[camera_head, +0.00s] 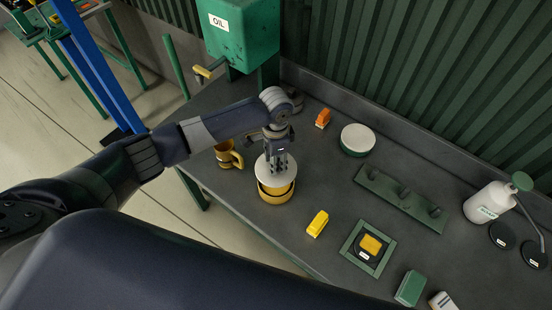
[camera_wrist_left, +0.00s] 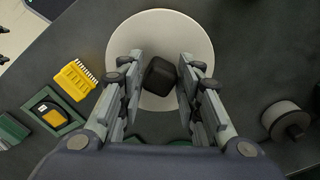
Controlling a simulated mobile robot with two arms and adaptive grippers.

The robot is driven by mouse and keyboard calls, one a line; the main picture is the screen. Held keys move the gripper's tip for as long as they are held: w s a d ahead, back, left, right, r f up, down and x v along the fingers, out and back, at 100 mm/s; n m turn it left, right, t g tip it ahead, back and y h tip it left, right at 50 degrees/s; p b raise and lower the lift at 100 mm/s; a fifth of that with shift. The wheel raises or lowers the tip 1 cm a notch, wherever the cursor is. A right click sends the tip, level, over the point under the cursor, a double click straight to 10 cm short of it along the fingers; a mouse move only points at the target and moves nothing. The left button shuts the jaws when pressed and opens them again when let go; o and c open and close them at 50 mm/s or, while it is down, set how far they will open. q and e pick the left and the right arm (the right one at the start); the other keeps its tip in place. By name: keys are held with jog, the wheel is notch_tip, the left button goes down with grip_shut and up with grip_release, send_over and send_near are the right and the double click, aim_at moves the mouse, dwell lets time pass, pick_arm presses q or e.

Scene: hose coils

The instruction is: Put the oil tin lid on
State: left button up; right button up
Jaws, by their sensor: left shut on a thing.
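A round cream lid (camera_head: 270,176) with a black knob (camera_wrist_left: 161,76) is held by my left gripper (camera_head: 278,166). The gripper's fingers are shut around the knob; it also shows in the wrist view (camera_wrist_left: 160,82). The lid covers most of the opening of a yellow tin (camera_head: 275,196) on the bench. A dark gap shows between the lid and the tin's near rim in the head view, so the lid looks slightly raised there. In the wrist view the lid (camera_wrist_left: 128,42) hides the tin. My right gripper is out of view.
A yellow mug (camera_head: 228,155) stands close left of the tin. A yellow brush (camera_head: 317,223), a green-framed tray (camera_head: 384,247), a green hook rack (camera_head: 400,198) and a white-topped green container (camera_head: 358,138) are to the right. A green oil tank (camera_head: 243,35) stands behind.

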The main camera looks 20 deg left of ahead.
pick_arm(q)
jog(key=shift+f, duration=0.65)
jog(key=shift+f+b, duration=0.55)
jog(key=shift+f, duration=0.1)
jog(key=shift+f+b, duration=0.4)
jog(key=shift+f, duration=0.45)
jog(key=shift+f+b, duration=0.45)
jog(key=shift+f, duration=0.4)
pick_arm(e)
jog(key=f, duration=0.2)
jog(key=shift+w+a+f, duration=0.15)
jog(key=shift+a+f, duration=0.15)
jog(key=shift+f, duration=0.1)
pick_arm(q)
jog(key=shift+r+p, duration=0.1)
jog(key=shift+p, duration=0.35)
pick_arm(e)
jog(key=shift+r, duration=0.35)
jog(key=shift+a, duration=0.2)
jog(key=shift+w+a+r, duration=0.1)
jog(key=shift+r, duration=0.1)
pick_arm(q)
jog(key=shift+f, duration=0.3)
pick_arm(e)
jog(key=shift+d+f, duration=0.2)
